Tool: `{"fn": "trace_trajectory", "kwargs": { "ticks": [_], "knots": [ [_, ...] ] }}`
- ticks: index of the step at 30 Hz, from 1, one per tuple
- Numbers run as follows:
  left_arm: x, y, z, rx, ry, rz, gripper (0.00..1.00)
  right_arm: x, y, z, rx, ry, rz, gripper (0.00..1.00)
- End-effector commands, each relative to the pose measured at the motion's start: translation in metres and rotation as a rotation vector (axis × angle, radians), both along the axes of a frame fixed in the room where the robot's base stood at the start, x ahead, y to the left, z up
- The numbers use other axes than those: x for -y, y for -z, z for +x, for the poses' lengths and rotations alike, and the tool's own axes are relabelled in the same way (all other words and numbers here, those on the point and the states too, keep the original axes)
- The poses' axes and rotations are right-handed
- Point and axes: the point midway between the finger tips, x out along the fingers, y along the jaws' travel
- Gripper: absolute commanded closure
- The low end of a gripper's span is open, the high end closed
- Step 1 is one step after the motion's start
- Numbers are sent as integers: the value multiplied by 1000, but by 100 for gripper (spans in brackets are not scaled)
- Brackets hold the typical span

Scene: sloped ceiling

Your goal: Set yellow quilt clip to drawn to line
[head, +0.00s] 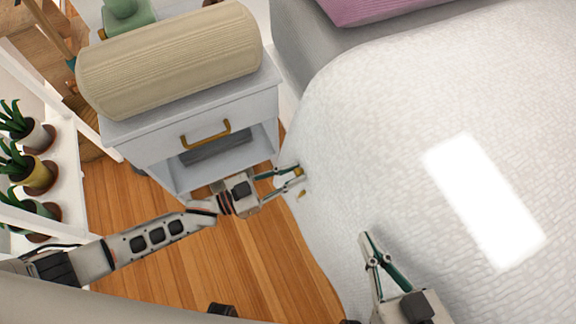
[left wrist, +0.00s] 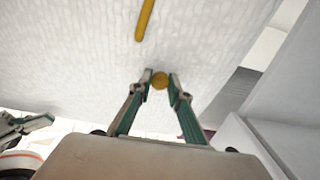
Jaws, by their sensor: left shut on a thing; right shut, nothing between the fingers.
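The yellow quilt clip (left wrist: 160,80) is a small round knob between the fingertips of my left gripper (left wrist: 161,76), at the side of the white quilt (left wrist: 80,45). In the head view the clip (head: 299,171) shows as a small yellow spot between the tips of my left gripper (head: 297,178), partly hidden by the fingers. A yellow line (left wrist: 145,18) runs on the quilt, apart from the clip; it shows as a short mark (head: 302,194) in the head view. My right gripper (head: 366,240) is shut and empty over the quilt at the lower right.
A grey nightstand (head: 162,141) with a brass handle stands left of the bed, carrying a beige ribbed bolster (head: 170,60). A white shelf (head: 70,185) with potted plants is at far left. Wooden floor (head: 245,260) lies open between shelf and bed.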

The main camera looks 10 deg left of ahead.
Motion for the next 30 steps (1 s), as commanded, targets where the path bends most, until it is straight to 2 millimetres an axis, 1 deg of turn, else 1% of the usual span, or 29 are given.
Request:
{"fn": "trace_trajectory", "kwargs": {
  "ticks": [1,6,7,9,18,22,26,30],
  "knots": [
    [3,1,-4,-1,7,-3,100,1,1,-1,-2,-3,-4,100],
    [4,1,-6,-2,9,-4,100,0,2,-1,-4,-4,-3,100],
    [4,1,-6,-2,10,-4,79,0,2,-1,-3,-3,-2,100],
    [4,1,-6,-3,9,-4,64,-1,1,-1,-3,-3,0,100],
    [2,1,-4,-2,6,-3,64,-3,0,-2,-6,6,14,100],
    [-3,1,-7,-3,6,-2,64,-3,0,-2,-7,6,11,100],
    [-19,2,-17,-4,6,-1,64,-2,0,-1,-5,5,10,100],
    [-43,2,-32,-3,6,-1,64,-2,0,-1,-4,4,10,100]
  ]
}}
